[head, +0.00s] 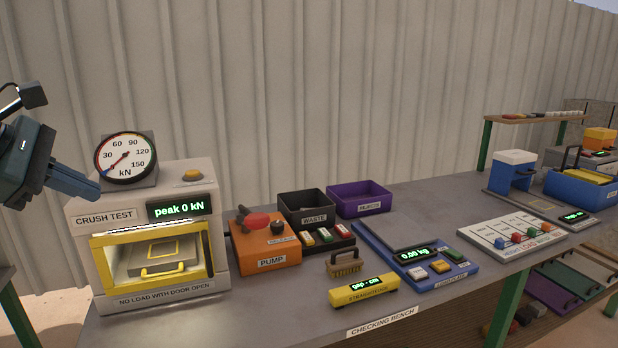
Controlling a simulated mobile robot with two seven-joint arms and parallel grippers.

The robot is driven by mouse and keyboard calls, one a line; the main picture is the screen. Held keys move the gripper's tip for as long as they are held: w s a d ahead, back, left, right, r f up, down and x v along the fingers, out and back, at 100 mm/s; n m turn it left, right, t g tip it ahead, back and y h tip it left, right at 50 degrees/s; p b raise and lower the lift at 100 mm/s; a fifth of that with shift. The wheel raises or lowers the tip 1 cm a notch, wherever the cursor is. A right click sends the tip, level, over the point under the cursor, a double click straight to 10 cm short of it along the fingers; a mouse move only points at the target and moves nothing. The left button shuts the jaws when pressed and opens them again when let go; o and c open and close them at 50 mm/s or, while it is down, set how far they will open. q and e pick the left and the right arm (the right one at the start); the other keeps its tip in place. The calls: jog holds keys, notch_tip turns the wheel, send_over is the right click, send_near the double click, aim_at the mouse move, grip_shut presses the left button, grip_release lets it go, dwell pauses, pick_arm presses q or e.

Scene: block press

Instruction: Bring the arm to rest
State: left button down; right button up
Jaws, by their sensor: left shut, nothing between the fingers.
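My left gripper (88,188) comes in from the left edge, raised in front of the upper left of the crush test machine (84,240). Its blue fingers are shut with nothing between them and point right and down. Whether the fingertips touch the machine's casing I cannot tell. The machine has a round kN gauge (125,158) on top, a display (178,209) reading "peak 0 kN", and a yellow-framed window with a yellow handle. My right gripper is not in view.
On the checking bench (300,318) stand an orange pump box (265,257), a black waste bin (303,206), a purple bin (358,198), a yellow straightedge gauge (364,290), a brush (345,264) and a blue scale (440,277). A corrugated wall (330,90) closes the back. The air above the bench is clear.

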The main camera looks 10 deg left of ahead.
pick_arm(q)
jog(key=w+d+f+n+t+h+p, duration=0.1)
jog(key=d+f+n+t+h, duration=0.3)
jog(key=f+n, duration=0.9)
jog(key=w+d+f+n+t+h, duration=0.1)
jog(key=d+f+n+t, duration=0.2)
jog(key=d+f+n, duration=0.7)
jog(key=s+d+f+n+g+y, duration=0.2)
jog(key=s+d+f+n, duration=0.3)
jog(key=f+n, duration=0.6)
jog(key=s+d+f+n+g+y+p, duration=0.1)
jog(key=s+d+f+n+y, duration=0.3)
jog(key=s+f+n, duration=0.6)
notch_tip(320, 180, down, 2)
jog(key=n+g, duration=0.1)
jog(key=n, duration=0.1)
jog(key=shift+s+d+f+n+g, duration=0.15)
jog(key=shift+s+d+n+g, duration=0.1)
jog(key=shift+d+n+g, duration=0.15)
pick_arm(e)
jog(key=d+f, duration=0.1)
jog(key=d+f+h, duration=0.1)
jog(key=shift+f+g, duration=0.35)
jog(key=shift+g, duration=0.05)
pick_arm(q)
jog(key=shift+a, duration=0.1)
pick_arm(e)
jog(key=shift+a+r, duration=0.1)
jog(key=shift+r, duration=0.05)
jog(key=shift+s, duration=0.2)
